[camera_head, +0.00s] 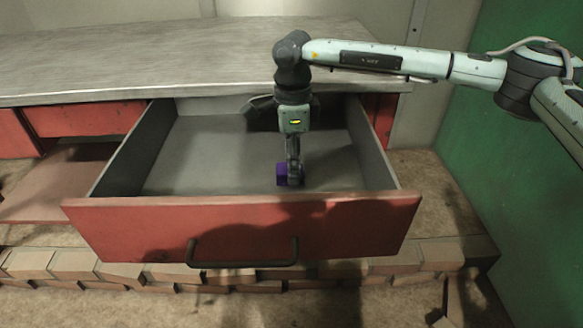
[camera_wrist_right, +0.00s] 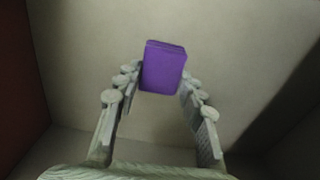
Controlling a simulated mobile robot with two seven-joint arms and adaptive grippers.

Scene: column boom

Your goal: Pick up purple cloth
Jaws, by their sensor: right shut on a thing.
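The purple cloth (camera_head: 282,175) shows as a small folded block inside the open drawer (camera_head: 240,226). It also shows in the right wrist view (camera_wrist_right: 163,68), between the fingertips. My right gripper (camera_head: 291,176) reaches down into the drawer and is shut on the cloth. The fingers (camera_wrist_right: 160,82) lie on both sides of the block in the wrist view. I cannot tell whether the cloth touches the drawer floor. My left gripper is not in view.
The drawer's grey walls stand around my right gripper, with a red front and a dark handle (camera_head: 243,264) towards me. A grey worktop (camera_head: 170,58) overhangs the drawer's back. A green wall (camera_head: 530,150) stands at the right. The drawer floor's left side is clear.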

